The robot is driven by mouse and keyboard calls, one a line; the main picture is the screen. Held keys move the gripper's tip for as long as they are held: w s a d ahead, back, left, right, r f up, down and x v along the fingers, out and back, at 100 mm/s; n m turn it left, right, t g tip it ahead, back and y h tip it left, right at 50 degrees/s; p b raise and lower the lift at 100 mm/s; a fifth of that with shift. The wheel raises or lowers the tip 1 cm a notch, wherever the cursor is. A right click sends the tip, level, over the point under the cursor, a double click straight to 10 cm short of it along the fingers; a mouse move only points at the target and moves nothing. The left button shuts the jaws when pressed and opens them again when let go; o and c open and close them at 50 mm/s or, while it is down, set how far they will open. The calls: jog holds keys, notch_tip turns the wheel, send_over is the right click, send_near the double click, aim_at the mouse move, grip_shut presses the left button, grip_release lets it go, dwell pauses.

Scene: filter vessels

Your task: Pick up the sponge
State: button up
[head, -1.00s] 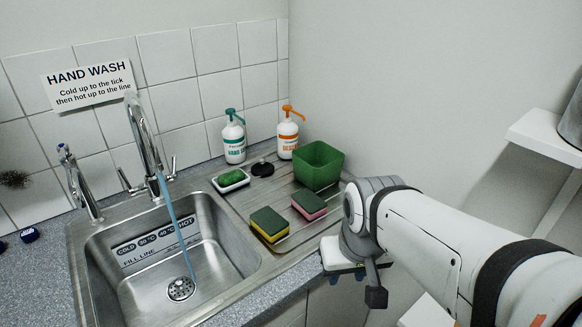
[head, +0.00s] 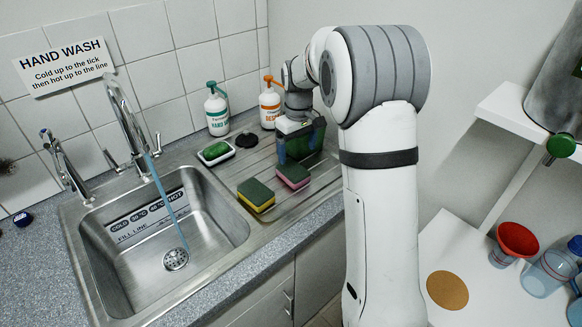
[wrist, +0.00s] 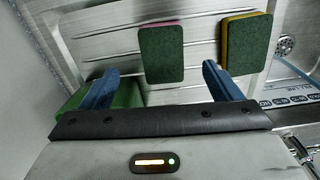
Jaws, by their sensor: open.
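Two green-topped sponges lie on the ribbed steel drainboard. The yellow-sided sponge (head: 256,194) is nearer the basin and also shows at the upper right of the wrist view (wrist: 246,43). The pink-sided sponge (head: 293,175) is to its right and shows at top centre in the wrist view (wrist: 162,54). My gripper (head: 298,146) is open and empty, pointing down above the drainboard by the green tub, behind the pink sponge. In the wrist view its blue fingers (wrist: 160,75) appear either side of the pink sponge's near end, apart from it.
The green tub (head: 318,140) is partly hidden by my gripper. A white soap dish (head: 216,153), a dark plug (head: 247,140) and two pump bottles (head: 216,112) (head: 269,104) stand behind. The basin (head: 160,235) with running water is left. A red funnel (head: 517,240) is far right.

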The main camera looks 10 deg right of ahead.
aim_at(293, 170)
jog(key=shift+w+f, duration=0.3)
jog(key=shift+w, duration=0.15)
jog(key=shift+f, duration=0.3)
jog(key=f, duration=0.2)
jog(key=f+p, duration=0.1)
jog(key=f, duration=0.1)
jog(key=a+f, duration=0.1)
jog(key=f, duration=0.1)
jog(key=shift+w+f, duration=0.1)
jog(key=shift+w, duration=0.15)
jog(key=shift+f, duration=0.55)
jog(key=c, duration=1.1)
